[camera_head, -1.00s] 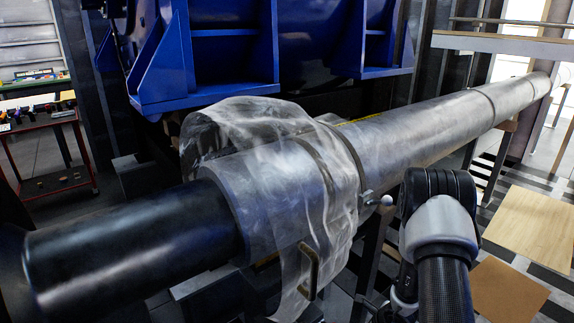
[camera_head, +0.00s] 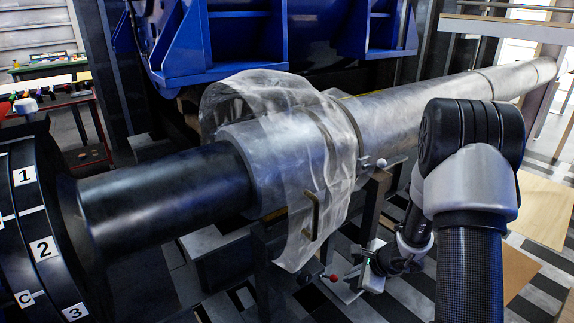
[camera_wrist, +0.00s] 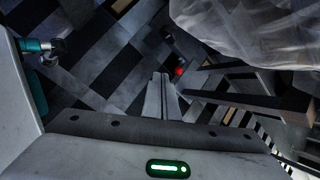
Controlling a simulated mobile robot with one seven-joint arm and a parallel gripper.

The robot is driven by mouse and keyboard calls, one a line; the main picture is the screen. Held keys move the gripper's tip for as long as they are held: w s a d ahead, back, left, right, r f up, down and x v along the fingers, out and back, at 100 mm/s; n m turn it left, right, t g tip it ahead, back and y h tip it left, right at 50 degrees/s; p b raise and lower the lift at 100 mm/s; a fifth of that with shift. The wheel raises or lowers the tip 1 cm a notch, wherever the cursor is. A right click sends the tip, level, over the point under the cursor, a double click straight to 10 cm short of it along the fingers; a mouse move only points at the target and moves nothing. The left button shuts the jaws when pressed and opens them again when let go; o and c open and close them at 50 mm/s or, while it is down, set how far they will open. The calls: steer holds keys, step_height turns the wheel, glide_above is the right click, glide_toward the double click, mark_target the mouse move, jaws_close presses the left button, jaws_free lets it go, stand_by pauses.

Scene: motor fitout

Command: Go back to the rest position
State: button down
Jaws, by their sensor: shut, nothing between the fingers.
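My gripper (camera_wrist: 163,78) is shut, its two fingers together and empty, pointing down toward the floor in the wrist view. In the head view my arm rises at the right and bends back down, with its wrist end (camera_head: 372,275) low beside the shaft stand; the fingertips are too small to make out there. A transparent cover (camera_head: 330,175) with a brass-coloured handle (camera_head: 313,215) hangs around the big metal shaft (camera_head: 400,120), to the left of my wrist and apart from it. The cover also shows at the upper right of the wrist view (camera_wrist: 245,30).
A red-knobbed lever (camera_head: 332,278) stands close left of my wrist; the red knob also shows just beyond the fingers (camera_wrist: 180,71). Dark stand beams (camera_head: 372,205) are near. A numbered black dial (camera_head: 40,235) is at the left. A blue machine frame (camera_head: 250,45) stands behind. Tiled floor is open below.

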steer(key=s+a+r+n+y, duration=0.1)
steer(key=s+a+r+n, duration=0.25)
steer(key=r, duration=0.45)
steer(key=s+a+r+n, duration=0.2)
steer(key=a+r+n, duration=0.15)
steer(key=r, duration=0.45)
steer(key=s+a+r+n+y, duration=0.1)
steer(key=s+a+r+n, duration=0.2)
steer(key=r+n, duration=0.35)
steer(key=s+d+r+n+h, duration=0.3)
steer(key=s+r+n, duration=0.15)
steer(key=s, duration=0.45)
steer(key=s+d+r+n+h, duration=0.2)
steer(key=s+r+n, duration=0.1)
steer(key=s+r, duration=0.4)
step_height(320, 180, up, 14)
steer(key=s+p, duration=0.1)
steer(key=p, duration=1.4)
steer(key=shift+s+d+r+h+p, duration=0.25)
steer(key=shift+s+d+h+p, duration=0.05)
steer(key=shift+d+p, duration=0.05)
